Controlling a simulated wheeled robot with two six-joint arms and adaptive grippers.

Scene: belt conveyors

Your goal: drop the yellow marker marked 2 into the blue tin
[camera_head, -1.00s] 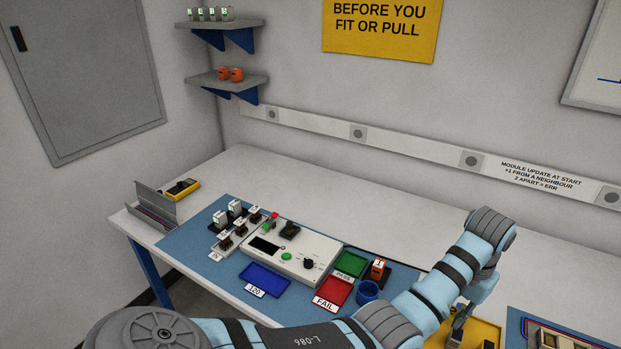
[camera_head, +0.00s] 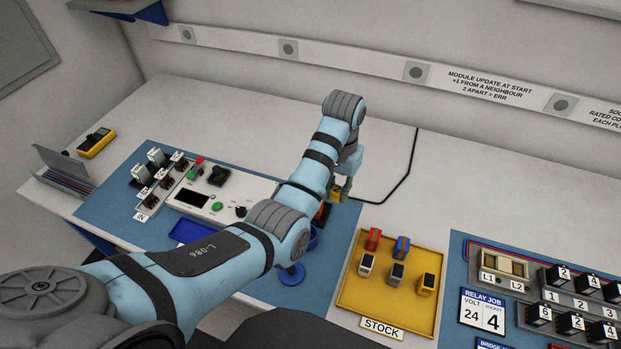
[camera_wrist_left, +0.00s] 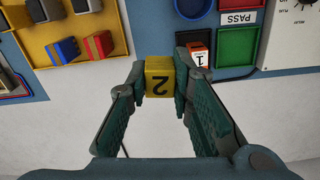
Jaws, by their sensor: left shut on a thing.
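My left gripper (camera_wrist_left: 160,85) is shut on the yellow marker marked 2 (camera_wrist_left: 159,77); the digit looks upside down in the wrist view. The blue tin (camera_head: 313,239) is partly hidden by my left arm. It also shows at the top edge of the wrist view (camera_wrist_left: 193,6), apart from the held marker. My right gripper is not in view.
The yellow stock tray (camera_head: 388,312) holds several blocks at the right. White table behind the gripper is clear except for a black cable (camera_head: 408,180).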

